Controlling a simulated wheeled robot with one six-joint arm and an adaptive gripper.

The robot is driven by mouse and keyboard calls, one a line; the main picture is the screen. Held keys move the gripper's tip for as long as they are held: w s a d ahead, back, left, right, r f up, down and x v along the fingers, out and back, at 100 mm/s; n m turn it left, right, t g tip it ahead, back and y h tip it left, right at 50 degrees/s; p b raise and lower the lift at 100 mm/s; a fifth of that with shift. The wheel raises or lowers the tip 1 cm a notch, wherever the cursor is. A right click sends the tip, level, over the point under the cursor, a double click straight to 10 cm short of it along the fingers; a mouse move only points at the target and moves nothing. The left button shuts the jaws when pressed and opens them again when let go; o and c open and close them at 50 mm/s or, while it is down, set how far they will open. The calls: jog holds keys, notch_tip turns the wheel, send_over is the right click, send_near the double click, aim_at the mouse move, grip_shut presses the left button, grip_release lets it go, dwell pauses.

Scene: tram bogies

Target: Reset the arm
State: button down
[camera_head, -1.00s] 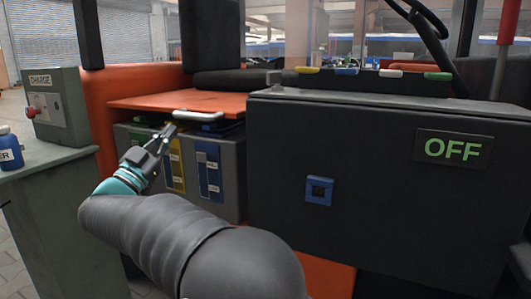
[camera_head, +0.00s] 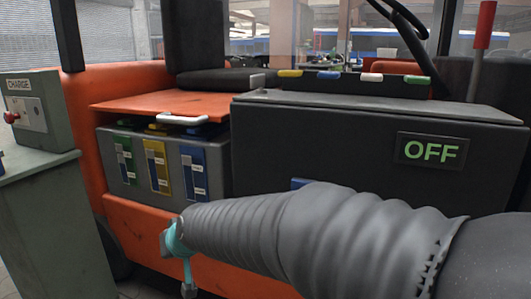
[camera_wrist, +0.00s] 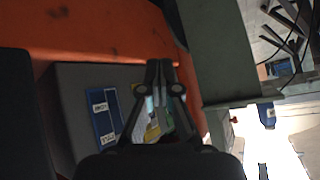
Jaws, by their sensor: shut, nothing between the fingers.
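My arm reaches across the lower right of the head view, its wrist bent down near the orange body below the grey battery box. My gripper shows in the wrist view (camera_wrist: 159,80), its two fingers together with nothing between them. In the head view its end is only partly visible at the bottom and its fingers cannot be made out. The grey battery box (camera_head: 215,162) holds green (camera_head: 125,160), yellow (camera_head: 156,166) and blue (camera_head: 193,173) labelled modules. It also shows in the wrist view (camera_wrist: 75,85), rotated.
An orange lid (camera_head: 165,105) with a pale handle (camera_head: 183,118) sits over the battery box. A dark cabinet with an OFF display (camera_head: 431,150) stands to the right. A grey-green stand (camera_head: 60,225) with a CHARGE box (camera_head: 38,110) is at left.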

jog(key=s+d+m+g+h+p, duration=0.1)
jog(key=s+d+g+h+p, duration=0.15)
jog(key=s+d, duration=0.85)
jog(key=s+d+m+g+h+p, duration=0.1)
jog(key=s+d+m+h, duration=0.2)
jog(key=d, duration=1.4)
jog(key=s+d+r+m+t+p, duration=0.1)
jog(key=s+d+r, duration=0.1)
jog(key=d, duration=0.3)
jog(key=s+d+r+m+t+h+p, duration=0.1)
jog(key=s+d+r, duration=0.1)
jog(key=s+d, duration=0.1)
jog(key=shift+s+d+r, duration=0.4)
jog(key=shift+d, duration=0.5)
